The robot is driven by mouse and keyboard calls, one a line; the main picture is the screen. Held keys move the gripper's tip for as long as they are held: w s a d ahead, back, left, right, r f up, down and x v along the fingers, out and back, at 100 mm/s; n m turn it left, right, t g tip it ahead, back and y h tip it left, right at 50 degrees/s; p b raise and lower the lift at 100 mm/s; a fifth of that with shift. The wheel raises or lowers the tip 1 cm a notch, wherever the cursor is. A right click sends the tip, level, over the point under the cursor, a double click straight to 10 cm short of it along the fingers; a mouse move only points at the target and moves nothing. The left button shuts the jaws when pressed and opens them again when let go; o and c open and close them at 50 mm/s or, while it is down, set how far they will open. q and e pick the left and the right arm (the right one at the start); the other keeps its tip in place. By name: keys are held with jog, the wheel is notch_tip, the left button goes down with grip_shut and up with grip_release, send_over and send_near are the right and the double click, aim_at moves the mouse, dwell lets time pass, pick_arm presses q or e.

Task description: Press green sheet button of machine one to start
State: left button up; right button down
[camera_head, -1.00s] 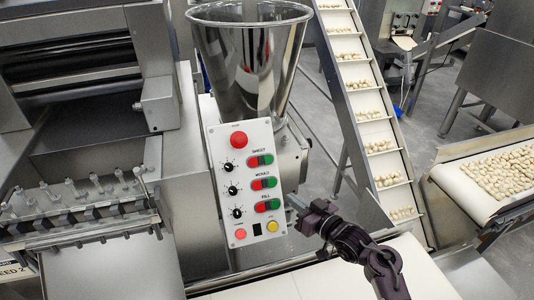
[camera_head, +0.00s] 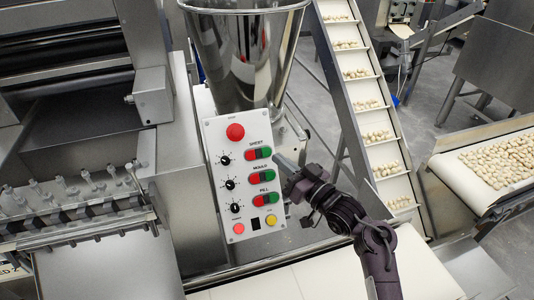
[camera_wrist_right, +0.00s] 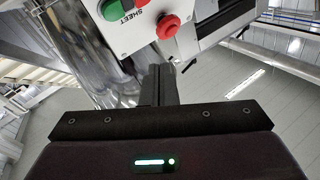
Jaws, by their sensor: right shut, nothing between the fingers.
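The white control panel (camera_head: 222,180) stands upright at the centre of the head view. Its green SHEET button (camera_head: 265,153) is the right half of the top red-green pair. It also shows in the right wrist view as the green button (camera_wrist_right: 112,12), partly cut off by the top edge, beside the SHEET label. My right gripper (camera_head: 282,163) is shut and empty, its tip close to the panel's right edge, just right of and slightly below the green SHEET button. I cannot tell whether it touches the panel. My left gripper is not in view.
A red stop button (camera_head: 235,132) sits above the SHEET pair. The MOULD buttons (camera_head: 262,177) and FILL buttons (camera_head: 266,199) are below it. A steel hopper (camera_head: 245,60) rises behind the panel. An inclined conveyor (camera_head: 370,110) with pasta pieces runs at the right.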

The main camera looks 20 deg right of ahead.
jog(key=b, duration=0.5)
send_near(263, 148)
jog(key=w+a+r, duration=0.2)
jog(key=w+a, duration=0.1)
jog(key=shift+w+d+f, duration=0.1)
jog(key=shift+w+f, duration=0.25)
jog(key=shift+w, duration=0.15)
jog(key=shift+w+f, duration=0.1)
jog(key=shift+w, duration=0.05)
dwell(1.1)
jog(key=shift+w+f, duration=0.1)
jog(key=shift+w, duration=0.15)
jog(key=shift+w+f+b, duration=0.25)
jog(key=shift+w+b, duration=0.05)
jog(key=shift+b, duration=0.2)
dwell(0.5)
jog(key=shift+s+r+p, duration=0.4)
jog(key=shift+p, duration=0.3)
jog(key=shift+s, duration=0.35)
